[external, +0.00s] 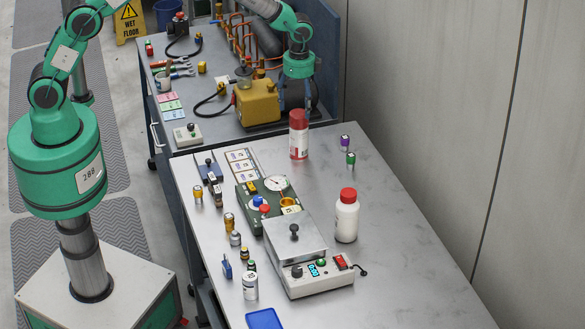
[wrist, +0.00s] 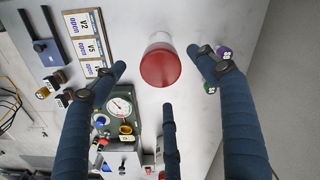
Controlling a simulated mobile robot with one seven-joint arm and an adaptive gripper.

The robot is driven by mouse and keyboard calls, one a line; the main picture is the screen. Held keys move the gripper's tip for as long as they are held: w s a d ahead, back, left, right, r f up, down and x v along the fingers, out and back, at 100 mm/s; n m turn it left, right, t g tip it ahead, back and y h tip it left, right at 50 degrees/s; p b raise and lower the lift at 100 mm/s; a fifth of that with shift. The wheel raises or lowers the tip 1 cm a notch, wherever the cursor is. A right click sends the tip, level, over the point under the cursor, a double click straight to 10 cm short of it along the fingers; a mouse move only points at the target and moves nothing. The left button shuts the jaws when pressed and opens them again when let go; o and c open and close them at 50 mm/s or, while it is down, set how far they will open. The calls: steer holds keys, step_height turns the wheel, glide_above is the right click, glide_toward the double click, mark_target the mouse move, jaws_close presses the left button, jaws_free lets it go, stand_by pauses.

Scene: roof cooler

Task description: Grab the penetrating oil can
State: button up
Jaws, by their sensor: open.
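A red and white can (external: 299,138), which looks like the penetrating oil can, stands upright on the grey bench near its back edge. In the wrist view its round red top (wrist: 160,68) faces the camera, with a strip of white body above it. My gripper (wrist: 161,72) is open, with its dark blue fingers spread left, right and below the can's top. None of them visibly touches it. In the external view my gripper (external: 296,95) hangs just above and behind the can, its fingers partly hidden against the dark cart.
A white bottle with a red cap (external: 346,218) stands nearer on the bench. Purple (external: 345,142) and green (external: 351,159) small items sit right of the can. The bench's right side is clear.

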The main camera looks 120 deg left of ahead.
mark_target(299, 113)
steer(key=shift+f, duration=2.85)
steer(key=shift+a+f, duration=0.1)
steer(key=shift+f, duration=2.55)
steer(key=c, duration=1.5)
steer(key=shift+r, duration=0.15)
